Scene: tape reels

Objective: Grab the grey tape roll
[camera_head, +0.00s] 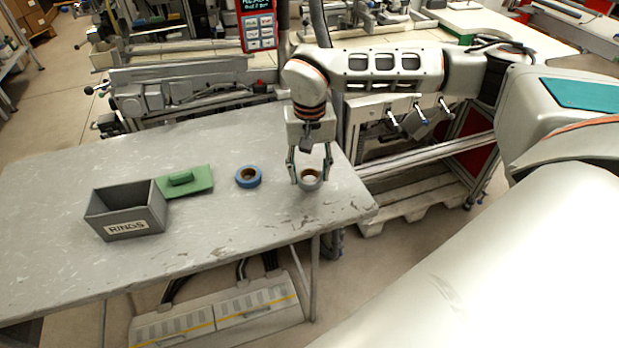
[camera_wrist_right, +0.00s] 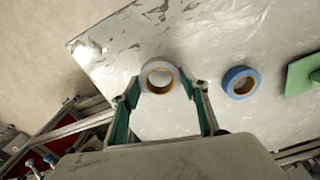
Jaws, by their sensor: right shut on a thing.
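The grey tape roll (camera_head: 311,184) lies flat near the right end of the grey table, between the fingers of my right gripper (camera_head: 310,178). In the right wrist view the grey tape roll (camera_wrist_right: 160,64) shows a brown core and sits between the two green-lined fingertips of the right gripper (camera_wrist_right: 158,86). The fingers are shut on its sides. It looks to be still at table height. My left gripper is not in view.
A blue tape roll (camera_head: 248,177) lies to the left on the table (camera_head: 225,235). Beyond it are a green trowel-like float (camera_head: 190,182) and an open grey box labelled RINGS (camera_head: 126,228). The table's right edge is close to the gripper.

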